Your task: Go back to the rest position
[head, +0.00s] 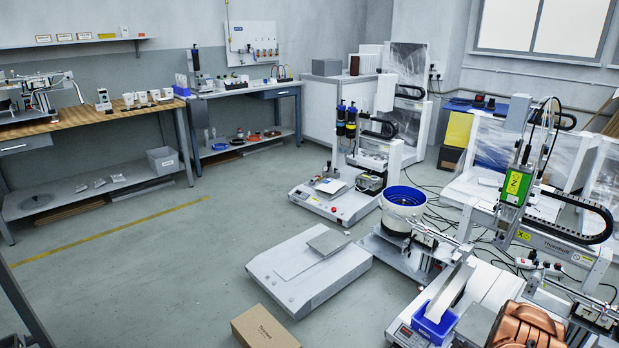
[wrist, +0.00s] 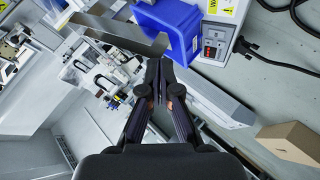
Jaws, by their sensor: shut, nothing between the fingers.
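My gripper (wrist: 159,84) is in the wrist view, its two dark fingers together and empty. In that view its tips overlap the picture near a blue bin (wrist: 172,22) and a metal chute (wrist: 118,33); I cannot tell the distance to them. In the head view a copper-coloured part of my arm shows at the bottom right, and the gripper's fingers are not visible there. The gantry screwdriver (head: 519,185), with its green and yellow head, stands at the right. The blue bin (head: 434,324) sits at the front of that machine.
A cardboard box (head: 265,328) lies on the floor at the bottom. A low grey platform (head: 308,270) lies beyond it. A white bucket with a blue inside (head: 403,208) stands by the gantry. Workbenches (head: 90,130) line the left wall. Open floor (head: 150,270) lies at left.

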